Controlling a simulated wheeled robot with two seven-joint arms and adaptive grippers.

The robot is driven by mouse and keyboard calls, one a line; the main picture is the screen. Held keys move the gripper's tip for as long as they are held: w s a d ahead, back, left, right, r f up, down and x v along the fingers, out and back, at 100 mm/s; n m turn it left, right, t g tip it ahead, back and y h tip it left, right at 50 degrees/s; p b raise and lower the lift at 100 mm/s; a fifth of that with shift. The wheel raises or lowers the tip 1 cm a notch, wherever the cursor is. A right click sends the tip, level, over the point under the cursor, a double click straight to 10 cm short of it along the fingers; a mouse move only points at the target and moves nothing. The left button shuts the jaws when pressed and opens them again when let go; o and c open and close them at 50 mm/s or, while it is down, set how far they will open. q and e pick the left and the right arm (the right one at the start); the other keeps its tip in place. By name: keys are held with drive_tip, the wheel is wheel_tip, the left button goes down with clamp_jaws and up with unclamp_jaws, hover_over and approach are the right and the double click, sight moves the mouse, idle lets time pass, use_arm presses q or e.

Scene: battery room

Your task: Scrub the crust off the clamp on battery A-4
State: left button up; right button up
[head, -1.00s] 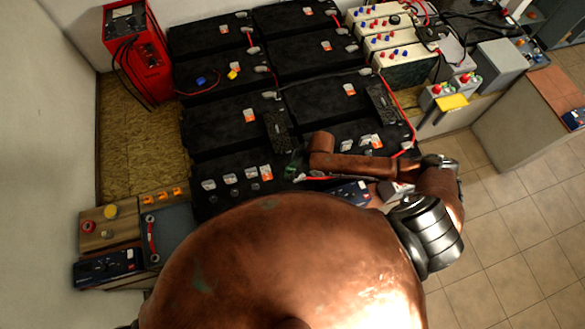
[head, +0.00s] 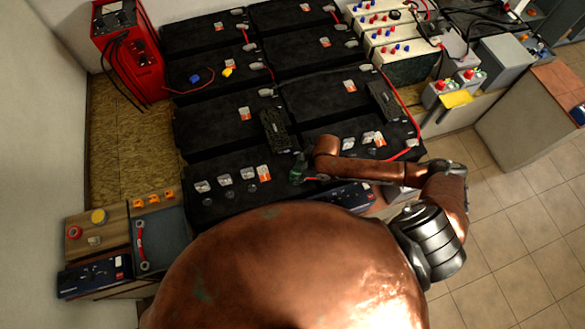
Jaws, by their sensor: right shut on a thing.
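Black batteries stand in rows of two; their markings are too small to read, so I cannot tell which is A-4. The front left battery (head: 222,200) has several grey clamps (head: 225,180) and an orange-white label (head: 264,172) on top. My right gripper (head: 299,174) is at the right end of this battery, low near its top. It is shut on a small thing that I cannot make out. My forearm partly hides the front right battery (head: 400,135). Crust is not clear on any clamp. My left gripper is not in view.
A red charger (head: 125,50) with black cables stands at the back left. Dark mesh pieces (head: 275,130) lie across the batteries. A wooden panel with buttons (head: 98,228) and a blue meter (head: 95,275) are at the front left. Tiled floor is free at right.

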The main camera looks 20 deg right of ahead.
drive_tip(key=shift+d+f+b, duration=0.15)
drive_tip(key=shift+d+b, duration=0.25)
drive_tip(key=shift+d, duration=0.45)
drive_tip(key=shift+b, duration=0.45)
drive_tip(key=shift+s+a, duration=0.1)
drive_tip(key=shift+a, duration=0.05)
drive_tip(key=shift+a+r+p, duration=0.2)
drive_tip(key=shift+a+p, duration=1)
drive_tip(key=shift+a, duration=0.7)
wheel_tip(320, 180, up, 3)
drive_tip(key=shift+p, duration=1.25)
wheel_tip(320, 180, up, 5)
drive_tip(key=p, duration=0.5)
drive_tip(key=shift+p, duration=0.3)
